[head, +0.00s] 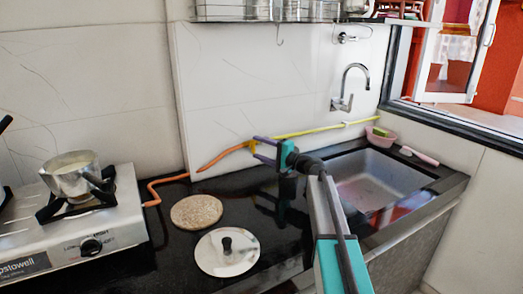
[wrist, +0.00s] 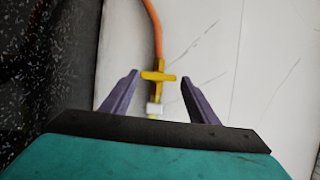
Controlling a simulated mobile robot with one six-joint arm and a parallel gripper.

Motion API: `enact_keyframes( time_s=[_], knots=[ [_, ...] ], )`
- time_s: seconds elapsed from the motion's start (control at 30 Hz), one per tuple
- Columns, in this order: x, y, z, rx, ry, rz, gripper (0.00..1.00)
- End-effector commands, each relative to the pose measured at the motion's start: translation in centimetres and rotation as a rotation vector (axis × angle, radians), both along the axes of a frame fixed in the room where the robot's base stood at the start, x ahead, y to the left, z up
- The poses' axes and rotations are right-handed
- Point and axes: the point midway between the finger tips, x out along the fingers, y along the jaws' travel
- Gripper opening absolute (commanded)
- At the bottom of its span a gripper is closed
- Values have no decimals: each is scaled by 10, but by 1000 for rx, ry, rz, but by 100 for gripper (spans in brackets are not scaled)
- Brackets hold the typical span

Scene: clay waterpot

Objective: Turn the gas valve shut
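The gas valve (wrist: 157,77) is a small yellow fitting in the wrist view, with a crossbar lying across the line of the hose. In the head view the valve (head: 240,147) is against the white wall, between an orange hose (head: 215,160) and a yellow pipe (head: 310,130). My gripper (wrist: 160,80) is open, with its two purple fingers one on each side of the valve and gaps on both sides. In the head view my gripper (head: 256,147) is at the valve's right end.
A stove (head: 120,225) with a metal pot (head: 72,178) stands at the left. A round board (head: 197,210) and a metal lid (head: 227,252) lie on the black counter. A sink (head: 375,180) and tap (head: 343,103) are right of my arm.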

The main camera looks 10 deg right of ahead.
Motion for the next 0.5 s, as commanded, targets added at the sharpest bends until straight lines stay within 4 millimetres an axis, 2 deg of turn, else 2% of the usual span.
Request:
enact_keyframes(
  time_s=[0.5],
  knots=[
    [-4,-6,-2,-6,1,-6,66]
  ],
)
